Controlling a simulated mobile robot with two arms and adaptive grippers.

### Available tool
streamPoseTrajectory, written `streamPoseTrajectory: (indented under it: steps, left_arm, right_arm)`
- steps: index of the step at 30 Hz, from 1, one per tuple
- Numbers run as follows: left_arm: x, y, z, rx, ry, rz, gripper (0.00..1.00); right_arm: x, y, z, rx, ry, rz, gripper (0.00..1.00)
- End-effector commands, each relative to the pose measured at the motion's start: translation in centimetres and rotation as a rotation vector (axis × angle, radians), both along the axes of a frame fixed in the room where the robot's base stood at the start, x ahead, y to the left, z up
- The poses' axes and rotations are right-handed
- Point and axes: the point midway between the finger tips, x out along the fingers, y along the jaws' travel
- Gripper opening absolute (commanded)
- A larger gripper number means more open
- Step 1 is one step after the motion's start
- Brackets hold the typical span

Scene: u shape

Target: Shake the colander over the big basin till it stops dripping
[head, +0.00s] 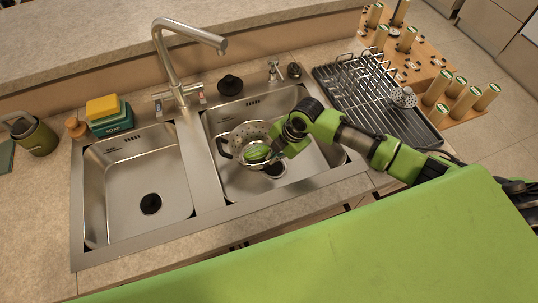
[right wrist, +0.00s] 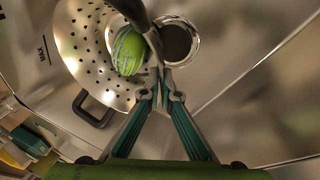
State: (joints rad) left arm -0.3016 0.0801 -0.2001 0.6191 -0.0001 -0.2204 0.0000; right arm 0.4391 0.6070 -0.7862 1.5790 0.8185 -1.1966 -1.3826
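The colander (head: 247,131), a perforated metal bowl with dark handles, is over the right-hand, bigger basin (head: 228,185). A green, rounded item (head: 257,153) lies in it, also clear in the right wrist view (right wrist: 128,51). My right gripper (head: 272,154) is at the colander's right side. In the right wrist view its fingertips (right wrist: 165,76) are close together on the dark near handle (right wrist: 144,25); the opposite handle (right wrist: 93,110) is free. The gap between colander and basin floor is hard to judge. No drops can be made out. My left gripper is out of view.
The smaller basin (head: 120,185) is empty at left. The faucet (head: 185,55) stands behind the divider. A dish rack (head: 365,95) is at right, before a wooden peg board (head: 425,62). Sponge and soap items (head: 103,106) stand behind the left basin.

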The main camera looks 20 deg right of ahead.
Motion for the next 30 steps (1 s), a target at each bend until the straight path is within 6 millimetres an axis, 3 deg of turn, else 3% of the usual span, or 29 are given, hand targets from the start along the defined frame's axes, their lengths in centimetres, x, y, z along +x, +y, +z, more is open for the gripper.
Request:
streamPoseTrajectory:
  steps: [6,14,24,30]
  left_arm:
    - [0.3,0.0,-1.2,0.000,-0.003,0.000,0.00]
    - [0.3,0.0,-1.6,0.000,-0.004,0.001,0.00]
    - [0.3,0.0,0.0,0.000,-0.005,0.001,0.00]
    - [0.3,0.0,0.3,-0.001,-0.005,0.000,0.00]
  right_arm:
    - [0.4,0.0,4.6,0.004,-0.012,0.001,0.00]
    - [0.1,-0.2,9.3,0.007,-0.021,-0.003,0.00]
    - [-4.6,-1.3,18.2,0.034,-0.079,-0.003,0.00]
    - [-7.0,-1.3,20.3,0.044,-0.083,0.001,0.00]
